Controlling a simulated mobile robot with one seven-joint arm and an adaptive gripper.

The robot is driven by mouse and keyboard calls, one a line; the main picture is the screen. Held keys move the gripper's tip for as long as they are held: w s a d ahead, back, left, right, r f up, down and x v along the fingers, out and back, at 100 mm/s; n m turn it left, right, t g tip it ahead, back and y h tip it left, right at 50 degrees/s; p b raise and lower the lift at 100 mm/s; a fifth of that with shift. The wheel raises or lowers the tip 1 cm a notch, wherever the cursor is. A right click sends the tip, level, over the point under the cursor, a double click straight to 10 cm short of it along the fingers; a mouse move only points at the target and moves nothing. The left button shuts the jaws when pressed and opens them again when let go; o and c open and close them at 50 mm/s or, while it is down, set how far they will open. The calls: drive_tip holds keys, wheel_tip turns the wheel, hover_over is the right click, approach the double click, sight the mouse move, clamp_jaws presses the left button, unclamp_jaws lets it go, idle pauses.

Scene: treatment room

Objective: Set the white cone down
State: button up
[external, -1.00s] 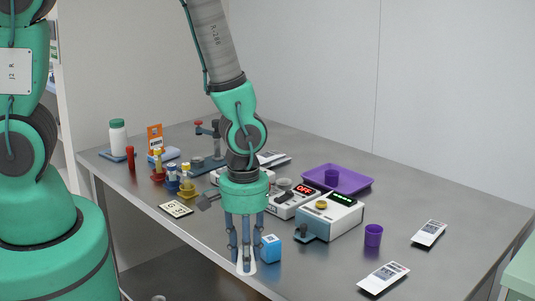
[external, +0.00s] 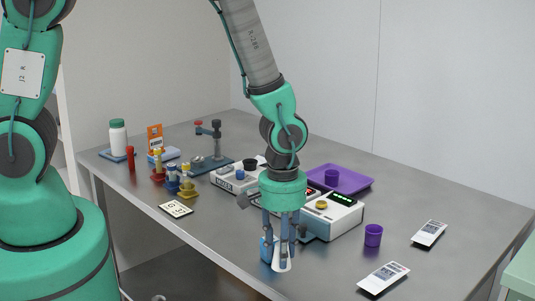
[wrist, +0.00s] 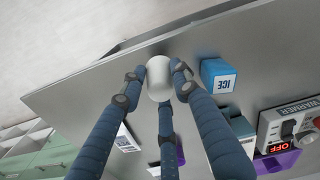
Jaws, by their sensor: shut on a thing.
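The white cone (external: 284,265) is held between the blue fingers of my gripper (external: 281,248), near the front edge of the table. In the wrist view the cone (wrist: 158,78) shows as a pale rounded shape, with the fingers of my gripper (wrist: 158,88) closed around it. The cone is low over the steel table (external: 330,265). I cannot tell whether its base touches the surface.
A blue ICE box (wrist: 219,75) stands close beside the cone, partly hidden by my fingers in the external view. A white device with a green display (external: 335,215) stands behind.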

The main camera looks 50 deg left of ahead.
drive_tip(key=w+d, duration=0.1)
drive_tip(key=w, duration=0.1)
drive_tip(key=w+d, duration=0.1)
drive_tip(key=w, duration=0.1)
drive_tip(key=w+d, duration=0.1)
drive_tip(key=w, duration=0.1)
drive_tip(key=shift+w+f, duration=0.1)
drive_tip(key=shift+f, duration=0.2)
drive_tip(key=shift+w, duration=0.1)
drive_tip(key=shift+w+d, duration=0.2)
drive_tip(key=shift+w, duration=0.05)
drive_tip(key=shift+f, duration=1.8)
drive_tip(key=shift+f+b, duration=0.15)
drive_tip(key=shift+b, duration=0.2)
drive_tip(key=o, duration=0.8)
drive_tip(key=shift+r+p, duration=0.6)
drive_tip(key=shift+r, duration=5.55)
